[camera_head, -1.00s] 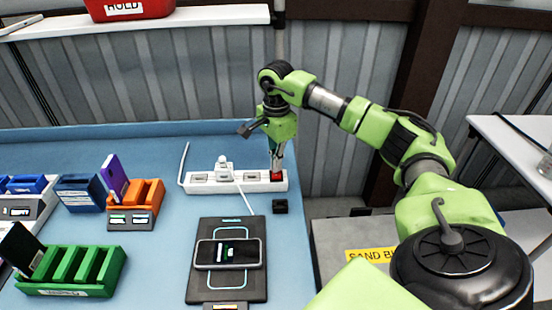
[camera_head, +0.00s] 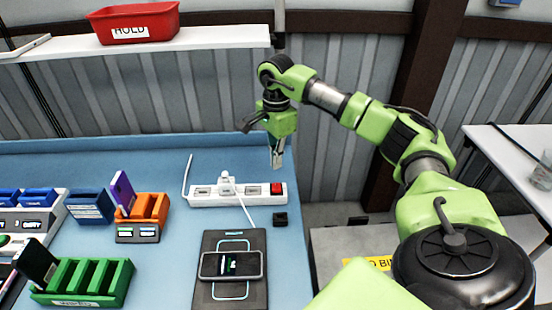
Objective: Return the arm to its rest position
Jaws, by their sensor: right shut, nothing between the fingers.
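My right arm comes in from the right in the head view, in green and black links. My right gripper (camera_head: 276,160) points down above the right end of a white power strip (camera_head: 208,196). It is shut and empty, apart from the strip. A red switch (camera_head: 277,189) sits on the strip's right end, just below the fingertips. A white plug (camera_head: 226,184) stands in the strip. My left gripper is not in view.
A phone (camera_head: 232,265) lies on a dark pad (camera_head: 233,240). Green (camera_head: 83,283) and orange (camera_head: 147,208) slotted holders stand at left. A red HOLD bin (camera_head: 134,22) sits on a white shelf (camera_head: 215,35) above. A white table (camera_head: 505,155) stands at right.

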